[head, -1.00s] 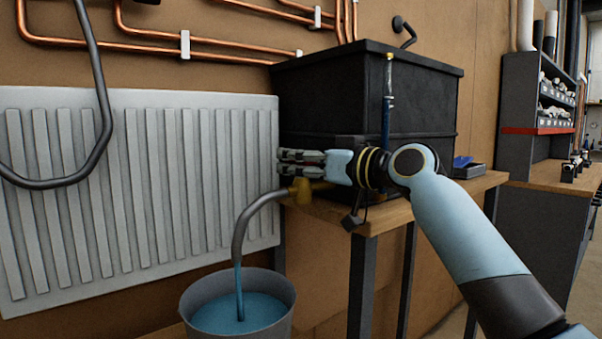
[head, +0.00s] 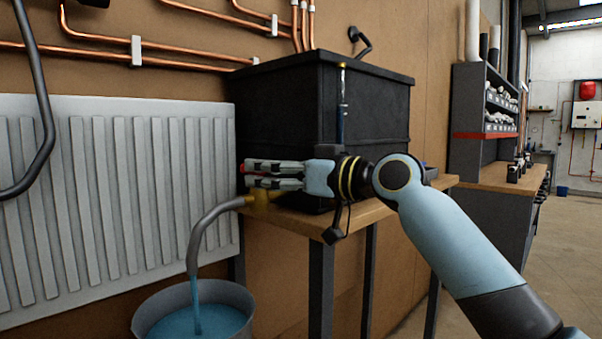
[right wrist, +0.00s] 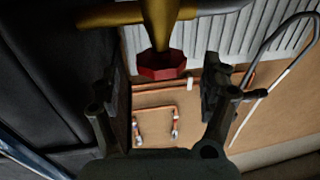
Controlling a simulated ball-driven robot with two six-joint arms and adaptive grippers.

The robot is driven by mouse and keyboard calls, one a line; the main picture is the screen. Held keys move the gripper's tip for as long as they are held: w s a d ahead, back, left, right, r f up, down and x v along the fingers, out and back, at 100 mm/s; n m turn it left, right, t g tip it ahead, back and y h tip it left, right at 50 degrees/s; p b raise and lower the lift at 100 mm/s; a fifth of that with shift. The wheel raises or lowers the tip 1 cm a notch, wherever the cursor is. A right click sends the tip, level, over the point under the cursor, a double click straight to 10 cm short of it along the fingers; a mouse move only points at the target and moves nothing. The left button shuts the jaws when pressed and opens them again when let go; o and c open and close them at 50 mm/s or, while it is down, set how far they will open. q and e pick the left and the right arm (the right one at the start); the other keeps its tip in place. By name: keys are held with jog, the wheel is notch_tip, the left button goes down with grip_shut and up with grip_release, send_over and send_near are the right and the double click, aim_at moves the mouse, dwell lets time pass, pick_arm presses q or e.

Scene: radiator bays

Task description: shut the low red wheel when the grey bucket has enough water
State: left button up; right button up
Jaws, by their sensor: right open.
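The low red wheel (right wrist: 161,66) shows in the right wrist view at the end of a brass tap, between my spread fingers. In the head view only a speck of red (head: 242,168) shows at my fingertips. My right gripper (head: 248,175) is open just above the brass tap (head: 262,199); the right wrist view shows its two fingers (right wrist: 163,88) on either side of the wheel, without clear contact. The grey bucket (head: 238,294) stands below the hose, its lower part cut off. Blue water (head: 215,320) fills it to somewhat below the rim. A stream runs from the hose.
A black tank (head: 280,115) stands on a wooden bench (head: 325,218) right behind my gripper. A white radiator (head: 120,190) is on the wall at left. The grey hose (head: 205,225) curves down from the tap. Open floor lies at right.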

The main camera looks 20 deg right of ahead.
jog(key=v, duration=0.7)
jog(key=shift+s, duration=0.3)
jog(key=shift+d, duration=0.1)
